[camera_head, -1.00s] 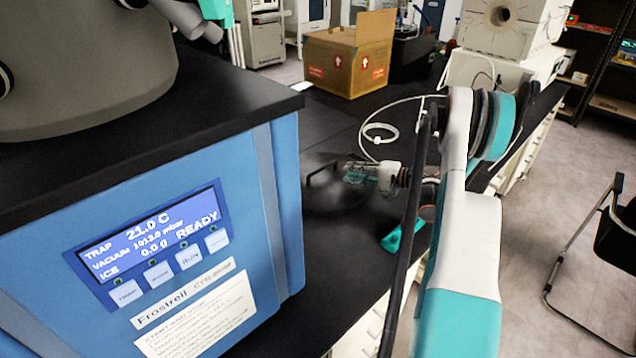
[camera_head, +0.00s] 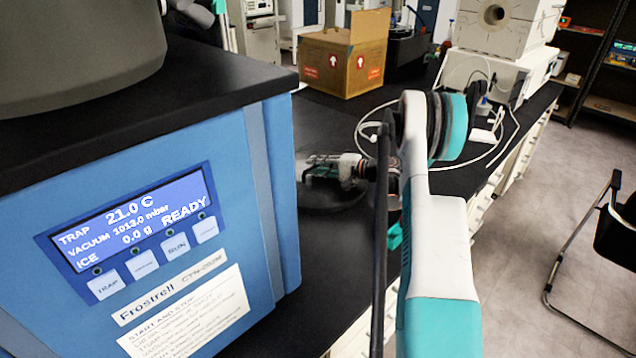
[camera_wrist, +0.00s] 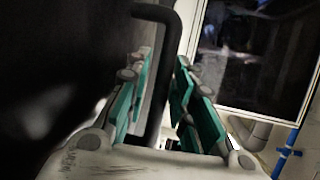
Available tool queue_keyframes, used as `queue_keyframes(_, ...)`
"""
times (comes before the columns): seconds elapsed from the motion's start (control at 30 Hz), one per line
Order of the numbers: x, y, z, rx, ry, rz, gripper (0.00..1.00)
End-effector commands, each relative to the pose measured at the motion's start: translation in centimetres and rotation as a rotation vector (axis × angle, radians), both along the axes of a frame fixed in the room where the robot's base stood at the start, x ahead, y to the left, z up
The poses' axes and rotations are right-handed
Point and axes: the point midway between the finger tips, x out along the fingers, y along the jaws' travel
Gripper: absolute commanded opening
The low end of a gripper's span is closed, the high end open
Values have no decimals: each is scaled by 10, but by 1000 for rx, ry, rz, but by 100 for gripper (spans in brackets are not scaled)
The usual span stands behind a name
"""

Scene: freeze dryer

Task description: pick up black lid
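The black lid (camera_head: 328,202) is a dark round disc lying on the black bench, right of the blue freeze dryer. Its arched handle (camera_wrist: 169,72) shows in the wrist view, running down between the two fingers. My gripper (camera_head: 318,166) is just above the lid in the head view, reaching in from the right. In the wrist view my gripper (camera_wrist: 164,60) has its teal-padded fingers apart, one on each side of the handle. It looks open; no firm contact shows. In the head view the gripper hides most of the handle.
The blue freeze dryer (camera_head: 150,215) stands close on the left, its display reading READY. A cardboard box (camera_head: 345,62) stands behind on the bench. A white cable (camera_head: 362,128) loops beyond the lid. White equipment (camera_head: 500,70) stands at the back right.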

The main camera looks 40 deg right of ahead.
Motion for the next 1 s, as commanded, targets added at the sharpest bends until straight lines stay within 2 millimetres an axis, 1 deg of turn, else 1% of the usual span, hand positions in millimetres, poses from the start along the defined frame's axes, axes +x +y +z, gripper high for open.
queue_keyframes(0.17, 0, 0, 1, 0, 0, -1, 22)
queue_keyframes(0.2, 0, 0, 1, 0, 0, -1, 18)
queue_keyframes(0.27, 0, 0, 1, 0, 0, 0, 4)
queue_keyframes(0.3, 0, 0, 1, 0, 0, 0, 0)
queue_keyframes(0.77, 0, 0, 4, 2, -1, 0, 0)
queue_keyframes(0.87, 0, 0, 11, 2, -1, 0, 0)
queue_keyframes(1.0, 0, 0, 31, 2, -2, 0, 0)
